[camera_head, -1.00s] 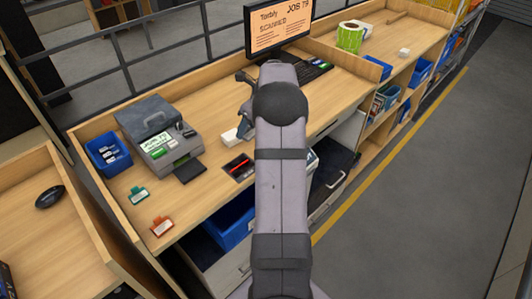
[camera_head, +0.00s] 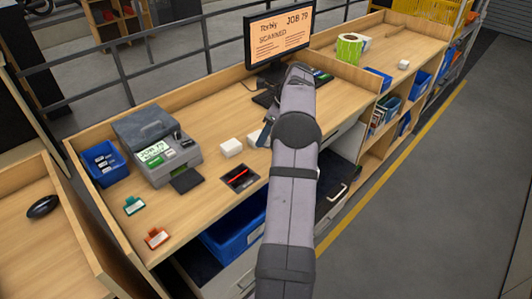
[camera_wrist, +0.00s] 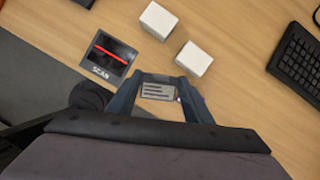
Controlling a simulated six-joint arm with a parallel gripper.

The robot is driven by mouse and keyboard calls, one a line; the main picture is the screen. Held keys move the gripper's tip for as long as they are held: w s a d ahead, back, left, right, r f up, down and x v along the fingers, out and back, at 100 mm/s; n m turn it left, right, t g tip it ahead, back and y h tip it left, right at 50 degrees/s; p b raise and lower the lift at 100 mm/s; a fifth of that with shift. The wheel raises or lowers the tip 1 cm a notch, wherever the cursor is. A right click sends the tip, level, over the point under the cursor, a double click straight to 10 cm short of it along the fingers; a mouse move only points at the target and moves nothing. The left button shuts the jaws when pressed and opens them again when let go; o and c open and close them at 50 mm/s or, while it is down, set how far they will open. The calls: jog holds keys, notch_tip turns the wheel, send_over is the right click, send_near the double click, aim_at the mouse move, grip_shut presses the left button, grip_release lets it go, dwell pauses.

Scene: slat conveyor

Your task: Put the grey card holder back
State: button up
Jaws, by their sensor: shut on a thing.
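My gripper (camera_wrist: 158,80) is shut on the grey card holder (camera_wrist: 158,92), which shows a pale label with dark lines between the two blue fingers in the wrist view. It is held above the wooden counter (camera_head: 205,195), beside the scan pad. In the head view my arm hides the card holder and most of the gripper. A green card holder (camera_head: 134,205) and an orange card holder (camera_head: 157,238) stand apart on the left front of the counter. The black scan pad (camera_head: 240,178) with a red line also shows in the wrist view (camera_wrist: 109,54).
Two white blocks (camera_head: 232,147) sit behind the scan pad. A grey terminal (camera_head: 160,150) and a blue bin (camera_head: 105,165) stand at the left. The monitor (camera_head: 278,36) reads "SCANNED", with a keyboard in front. Bare counter lies between terminal and monitor.

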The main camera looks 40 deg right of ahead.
jog(key=shift+f+p, duration=1.1)
jog(key=shift+f, duration=2.7)
jog(key=shift+f, duration=0.15)
jog(key=o, duration=1)
jog(key=b+v, duration=0.3)
jog(key=v, duration=0.9)
jog(key=shift+s, duration=0.1)
